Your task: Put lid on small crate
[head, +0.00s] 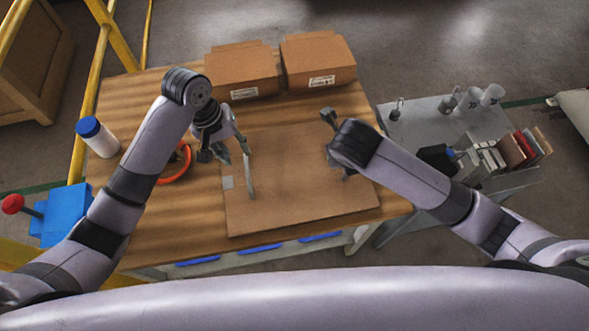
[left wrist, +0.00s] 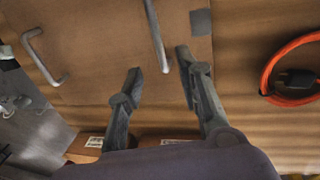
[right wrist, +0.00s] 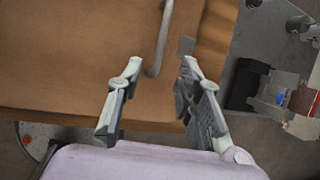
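A flat brown lid-like panel (head: 285,205) with two metal bar handles lies on the wooden table. The left handle (head: 250,176) also shows in the left wrist view (left wrist: 155,38). My left gripper (head: 229,155) is open near this handle, whose end shows between the fingertips in the left wrist view (left wrist: 162,68). My right gripper (right wrist: 160,70) is open, with the other handle (right wrist: 162,40) between its fingertips in the right wrist view. In the head view, my right arm mostly hides that gripper and handle. I cannot make out a small crate; what is under the panel is hidden.
Two brown cardboard boxes (head: 242,70) (head: 318,60) stand at the table's back. An orange cable ring (head: 176,165) and a white bottle with a blue cap (head: 97,137) are at the left. A grey side table (head: 425,115) with books and cups stands at the right.

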